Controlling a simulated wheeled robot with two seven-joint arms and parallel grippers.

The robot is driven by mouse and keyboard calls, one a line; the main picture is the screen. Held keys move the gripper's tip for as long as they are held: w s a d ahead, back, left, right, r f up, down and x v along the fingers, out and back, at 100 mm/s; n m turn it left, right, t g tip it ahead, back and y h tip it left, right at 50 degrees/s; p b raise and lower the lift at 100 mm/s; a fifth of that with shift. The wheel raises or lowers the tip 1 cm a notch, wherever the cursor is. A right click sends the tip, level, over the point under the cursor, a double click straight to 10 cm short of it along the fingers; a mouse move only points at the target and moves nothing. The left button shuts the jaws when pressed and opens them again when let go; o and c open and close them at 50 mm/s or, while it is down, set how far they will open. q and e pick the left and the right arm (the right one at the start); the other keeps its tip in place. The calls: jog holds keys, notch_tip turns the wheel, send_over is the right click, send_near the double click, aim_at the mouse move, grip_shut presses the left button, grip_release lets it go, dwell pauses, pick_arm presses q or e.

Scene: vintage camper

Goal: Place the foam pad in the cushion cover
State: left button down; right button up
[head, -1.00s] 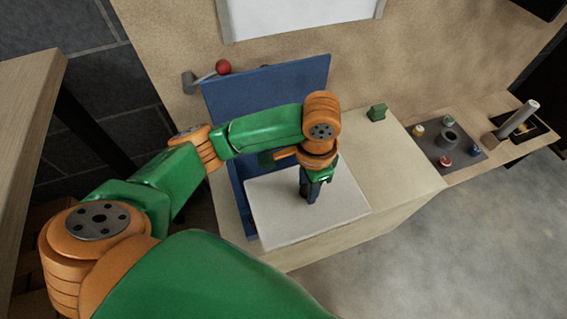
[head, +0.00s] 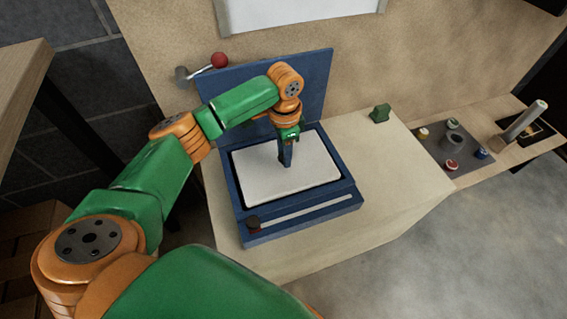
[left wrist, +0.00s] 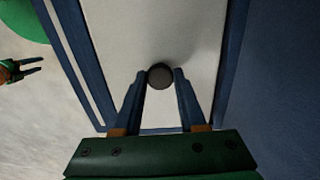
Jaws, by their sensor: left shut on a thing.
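The white foam pad (head: 300,182) lies flat within the raised rim of a blue open case, which I take as the cushion cover (head: 237,200). The case's blue back panel (head: 312,85) stands upright behind it. My left gripper (head: 286,160) points down at the pad's middle. In the left wrist view its fingers (left wrist: 160,85) are shut on a dark round knob (left wrist: 160,76) on the pad (left wrist: 205,45). The pad's underside is hidden. My right gripper (left wrist: 38,67) shows at the left edge of the left wrist view, its fingers apart and empty.
The case sits on a pale bench (head: 380,175). A red-balled lever (head: 219,60) is at its back left. A small green block (head: 380,113) stands behind right. A grey mat (head: 450,145) with small coloured pieces lies farther right. The bench between is clear.

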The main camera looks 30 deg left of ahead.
pick_arm(q)
notch_tip(320, 180, down, 5)
jog(key=shift+r+b, duration=0.2)
jog(key=shift+b, duration=0.4)
jog(key=shift+w+a+f, duration=0.1)
jog(key=shift+w+a, duration=0.05)
pick_arm(e)
jog(key=shift+w+a+f, duration=0.25)
jog(key=shift+w+a, duration=0.15)
jog(key=shift+w, duration=0.2)
jog(key=shift+w+a+f, duration=0.25)
jog(key=shift+w+a, duration=0.1)
jog(key=shift+w, duration=0.25)
pick_arm(q)
jog(key=shift+c, duration=2.4)
grip_release()
